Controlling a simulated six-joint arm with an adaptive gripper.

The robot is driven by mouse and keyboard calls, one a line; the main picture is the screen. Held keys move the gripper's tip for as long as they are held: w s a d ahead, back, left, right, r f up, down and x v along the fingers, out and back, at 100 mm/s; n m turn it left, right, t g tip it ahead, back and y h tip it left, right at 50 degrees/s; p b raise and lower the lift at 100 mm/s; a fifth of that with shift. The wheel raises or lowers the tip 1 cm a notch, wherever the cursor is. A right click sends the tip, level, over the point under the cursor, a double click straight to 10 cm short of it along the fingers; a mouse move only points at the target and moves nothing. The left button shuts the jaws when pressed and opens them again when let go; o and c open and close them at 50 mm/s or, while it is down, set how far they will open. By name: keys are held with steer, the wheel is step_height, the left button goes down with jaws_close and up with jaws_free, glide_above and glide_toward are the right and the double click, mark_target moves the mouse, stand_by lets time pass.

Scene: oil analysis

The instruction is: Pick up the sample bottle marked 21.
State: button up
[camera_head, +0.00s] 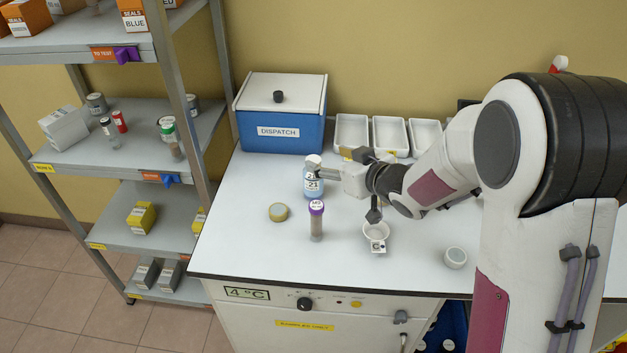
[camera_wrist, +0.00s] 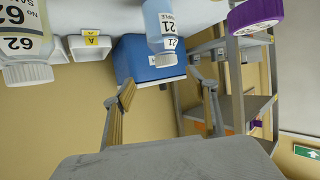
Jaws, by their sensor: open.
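The sample bottle marked 21 (camera_head: 312,187) stands upright on the white bench, with a white cap and pale blue contents. It also shows in the wrist view (camera_wrist: 164,30), where the picture is upside down and the cap points down. My gripper (camera_head: 326,177) is at the bottle's right side, near its upper part, in the head view. In the wrist view my gripper (camera_wrist: 163,84) is open, and the bottle's cap appears near the gap between the fingertips. I cannot tell whether either finger touches the bottle.
A purple-capped tube (camera_head: 317,222) stands in front of the bottle. The blue DISPATCH box (camera_head: 282,114) and white trays (camera_head: 389,134) are behind. Bottle 62 (camera_wrist: 24,38) is in the wrist view.

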mark_target(320, 183)
steer(key=shift+a+f+y, duration=0.4)
steer(key=shift+a+f, duration=0.05)
steer(key=shift+a, duration=0.2)
steer(key=shift+f, duration=0.15)
steer(key=shift+f, duration=2.8)
steer(key=shift+f, duration=0.45)
steer(key=shift+a+f, duration=0.1)
steer(key=shift+f, duration=0.15)
steer(key=shift+x, duration=2.35)
